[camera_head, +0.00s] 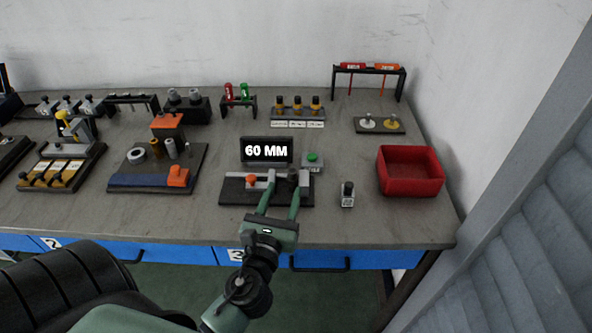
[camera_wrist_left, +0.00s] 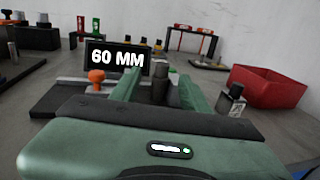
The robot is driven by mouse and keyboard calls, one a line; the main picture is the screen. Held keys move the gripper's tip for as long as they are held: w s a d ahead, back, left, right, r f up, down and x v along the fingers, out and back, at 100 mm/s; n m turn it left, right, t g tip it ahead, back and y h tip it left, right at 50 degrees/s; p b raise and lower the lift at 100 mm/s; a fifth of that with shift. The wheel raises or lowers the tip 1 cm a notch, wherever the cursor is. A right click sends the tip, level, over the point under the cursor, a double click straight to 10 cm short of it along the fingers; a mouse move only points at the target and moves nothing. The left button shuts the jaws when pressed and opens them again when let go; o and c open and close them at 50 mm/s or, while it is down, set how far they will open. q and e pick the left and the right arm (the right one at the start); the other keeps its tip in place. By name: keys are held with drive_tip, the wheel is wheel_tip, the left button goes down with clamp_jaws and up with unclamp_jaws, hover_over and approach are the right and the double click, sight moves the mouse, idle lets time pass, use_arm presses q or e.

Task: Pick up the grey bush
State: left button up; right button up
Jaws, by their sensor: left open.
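A dark grey cylinder that looks like the grey bush (camera_head: 292,175) stands upright on the black measuring fixture (camera_head: 232,193), by its metal slide. My left gripper (camera_head: 284,187) reaches in from the front with its green fingers apart. In the left wrist view the grey bush (camera_wrist_left: 160,83) shows between the two fingers of my left gripper (camera_wrist_left: 158,88), with gaps seen at both sides. Whether the fingertips are level with it in depth is hard to tell. My right gripper is not in view.
A display (camera_head: 266,150) reading 60 MM stands behind the fixture. An orange knob (camera_head: 251,180) is at its left. A small black-capped bottle (camera_head: 347,194) and a red bin (camera_head: 410,170) stand to the right. A black board with grey cylinders (camera_head: 158,168) is left.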

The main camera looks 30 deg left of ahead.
sight(294, 170)
use_arm(q)
drive_tip(key=x, duration=0.2)
drive_tip(key=p+x, duration=0.1)
drive_tip(key=x, duration=0.1)
drive_tip(key=shift+r, duration=0.25)
drive_tip(key=shift+w+a+f, duration=0.1)
drive_tip(key=shift+w, duration=0.3)
drive_tip(key=x, duration=0.5)
drive_tip(key=shift+f+p, duration=0.3)
drive_tip(key=shift+w+f, duration=0.1)
drive_tip(key=shift+w, duration=0.35)
clamp_jaws()
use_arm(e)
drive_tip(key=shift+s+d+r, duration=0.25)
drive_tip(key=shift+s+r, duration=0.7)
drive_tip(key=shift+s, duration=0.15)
